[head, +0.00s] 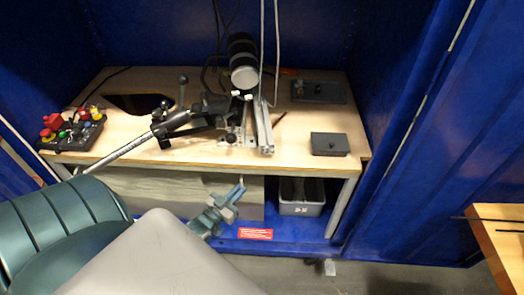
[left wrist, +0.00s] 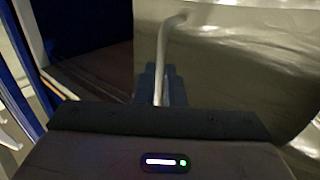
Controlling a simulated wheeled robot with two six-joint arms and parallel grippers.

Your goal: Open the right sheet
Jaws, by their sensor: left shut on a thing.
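A pale grey sheet (head: 253,197) hangs below the front edge of the wooden table. In the left wrist view the sheet (left wrist: 245,60) fills the upper right, and a bent bar handle (left wrist: 164,50) runs down its left part. My left gripper (head: 228,198) is at the sheet's front, below the table edge. It is shut on the handle, whose lower part is between the fingers (left wrist: 159,85). My left arm hides part of the sheets. My right gripper is not in view.
The wooden table (head: 215,152) carries a button box (head: 70,132), a camera-like device (head: 243,75) and a dark box (head: 329,144). A grey bin (head: 302,208) sits under the table, right of the sheet. Blue walls enclose it; another wooden surface (head: 507,245) is at lower right.

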